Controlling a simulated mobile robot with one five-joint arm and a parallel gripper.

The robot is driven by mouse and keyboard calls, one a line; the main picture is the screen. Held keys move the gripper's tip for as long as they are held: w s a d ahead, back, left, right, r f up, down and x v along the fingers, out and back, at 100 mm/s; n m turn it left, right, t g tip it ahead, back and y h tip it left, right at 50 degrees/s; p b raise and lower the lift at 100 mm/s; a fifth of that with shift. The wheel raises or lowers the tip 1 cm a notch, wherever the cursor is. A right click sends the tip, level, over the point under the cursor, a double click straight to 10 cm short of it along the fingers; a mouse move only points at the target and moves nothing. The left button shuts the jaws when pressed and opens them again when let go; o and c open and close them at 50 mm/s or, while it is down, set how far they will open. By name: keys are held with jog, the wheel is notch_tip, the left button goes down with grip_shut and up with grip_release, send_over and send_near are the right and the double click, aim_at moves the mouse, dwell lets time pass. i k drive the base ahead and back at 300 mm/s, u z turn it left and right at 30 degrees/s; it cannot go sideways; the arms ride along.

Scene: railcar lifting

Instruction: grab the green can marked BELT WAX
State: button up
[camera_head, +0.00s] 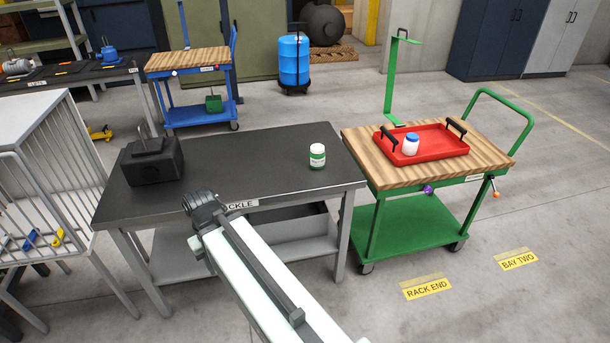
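A small can (317,157), white and green with a pale lid, stands upright on the dark-topped table (235,185) near its right end. Its label print is too small to read. My arm reaches up from the bottom of the picture, its dark end joint near the front edge of the table, left of and nearer than the can. No gripper fingers can be made out, and nothing of mine touches the can.
A black block (152,161) stands on the table's left. On the right, a green cart (365,165) with a wooden top carries a red tray (435,154) holding a blue-and-white jar (411,144). A white cage (45,175) stands left. The tabletop around the can is clear.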

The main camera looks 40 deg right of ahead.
aim_at(316, 161)
jog(key=u, duration=0.15)
jog(key=k, duration=0.3)
jog(key=z, duration=0.25)
jog(key=i, duration=0.8)
jog(key=u, duration=0.2)
jog(key=k, duration=0.8)
jog(key=z, duration=0.25)
jog(key=i, duration=1.3)
jog(key=u, duration=0.05)
